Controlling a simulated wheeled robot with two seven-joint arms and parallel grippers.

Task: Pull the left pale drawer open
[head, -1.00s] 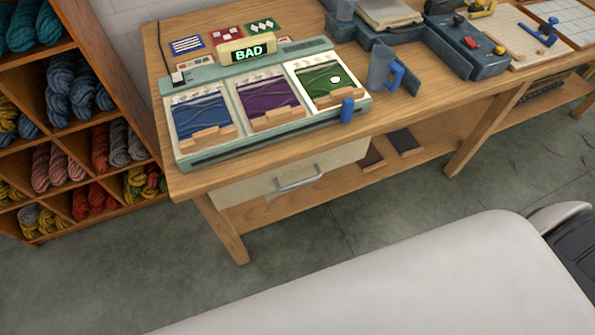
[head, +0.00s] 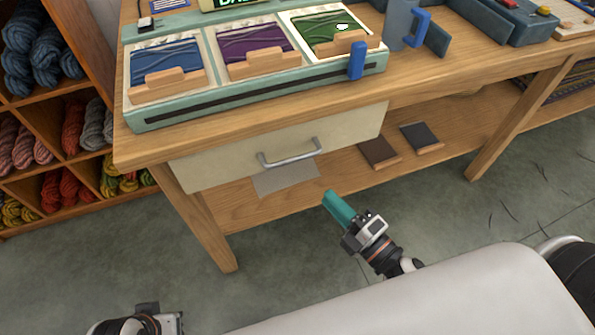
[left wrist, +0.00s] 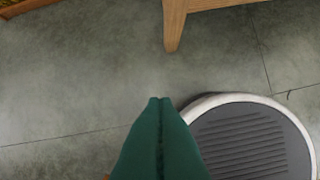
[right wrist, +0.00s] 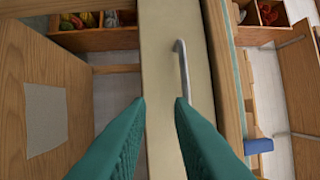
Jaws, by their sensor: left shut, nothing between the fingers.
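The pale drawer (head: 225,160) sits under the left part of the table, its front looking closed, with a grey bar handle (head: 289,158). In the right wrist view the drawer front (right wrist: 158,45) is ahead, with the handle (right wrist: 183,70) beyond the right finger's tip. My right gripper (head: 328,194) is open and empty, below and in front of the handle, apart from it; its two teal fingers also show in the right wrist view (right wrist: 160,100). My left gripper (left wrist: 159,100) is shut and empty above the floor; its fingers are not clear in the head view.
The table (head: 440,85) carries a teal device (head: 250,92) with blue, purple and green panels. A lower shelf (head: 330,187) holds a grey sheet (head: 285,178) and two dark pieces. Yarn cubbies (head: 60,120) stand left. A table leg (head: 205,225) stands below the drawer. Floor in front is open.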

